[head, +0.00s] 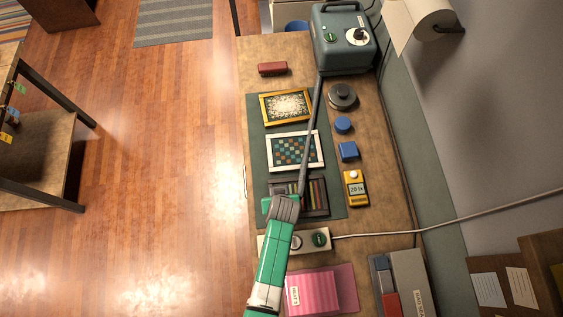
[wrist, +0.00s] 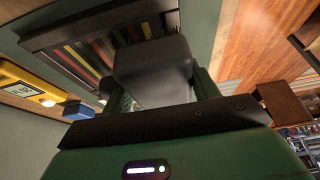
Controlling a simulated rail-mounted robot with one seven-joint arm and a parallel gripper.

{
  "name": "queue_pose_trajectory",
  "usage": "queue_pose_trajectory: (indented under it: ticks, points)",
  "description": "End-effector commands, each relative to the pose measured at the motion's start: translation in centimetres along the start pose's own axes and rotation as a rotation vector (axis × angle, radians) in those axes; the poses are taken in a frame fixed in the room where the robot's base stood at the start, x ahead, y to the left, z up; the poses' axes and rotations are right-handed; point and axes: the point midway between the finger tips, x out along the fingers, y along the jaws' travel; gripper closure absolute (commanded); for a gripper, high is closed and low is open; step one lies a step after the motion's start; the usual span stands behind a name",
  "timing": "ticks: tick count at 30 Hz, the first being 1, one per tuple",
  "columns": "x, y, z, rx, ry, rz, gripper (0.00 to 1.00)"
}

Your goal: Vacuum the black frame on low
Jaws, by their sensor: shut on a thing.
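The black frame (head: 319,196) holds a picture of coloured stripes and lies on the green mat (head: 258,150), nearest me of three frames. In the wrist view the black frame (wrist: 75,52) lies just beyond my gripper. My gripper (head: 284,205) is over its left part and hides some of it. It is shut on a dark vacuum nozzle (wrist: 150,68). I cannot tell if the nozzle touches the frame. A grey hose (head: 312,125) runs from it to the grey-green vacuum (head: 343,52) at the far end, which has a green switch and a dial.
A gold frame (head: 287,92) and a white frame (head: 270,151) lie farther up the mat. A yellow meter (head: 355,188), blue block (head: 348,151), blue round piece (head: 343,125) and dark weight (head: 342,96) line the right. A switch box (head: 270,242) and pink stack (head: 313,292) are nearer.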

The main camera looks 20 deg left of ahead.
Motion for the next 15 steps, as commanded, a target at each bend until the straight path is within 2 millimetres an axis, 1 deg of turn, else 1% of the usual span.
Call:
queue_pose_trajectory:
  ticks: [1,15]
  points:
    - [-0.9,0.0,-0.4,0.0,0.001,0.0,0.69]
    - [-4.7,0.1,-2.0,0.0,0.001,0.001,0.69]
